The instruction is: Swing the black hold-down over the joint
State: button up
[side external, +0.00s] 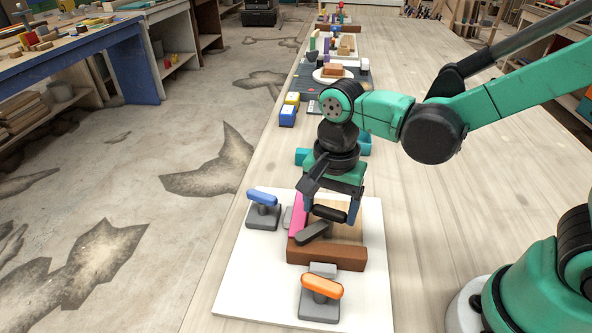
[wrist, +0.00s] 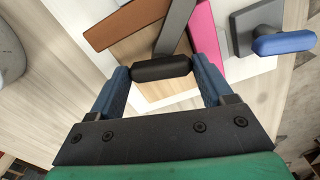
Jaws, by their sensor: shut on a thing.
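The black hold-down has a black handle (side external: 330,213) and a dark grey bar (side external: 313,233). My gripper (side external: 331,209) is shut on the black handle, with one blue finger at each end of it. The wrist view shows the handle (wrist: 162,68) between the fingers and the grey bar (wrist: 175,25) running up past the top edge. The bar points toward the corner where the pink strip (side external: 297,216) and the brown strip (side external: 327,257) meet. I cannot tell whether it touches them. Both strips edge a light wood panel (side external: 350,235).
A blue-handled hold-down (side external: 262,197) stands left of the pink strip, and an orange-handled one (side external: 322,286) in front of the brown strip. All sit on a white board (side external: 245,270). Blue and yellow blocks (side external: 289,109) and other items lie farther back.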

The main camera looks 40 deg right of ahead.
aim_at(330, 209)
dwell(0.4)
jog(key=o, duration=1.2)
jog(key=shift+r, duration=2.8)
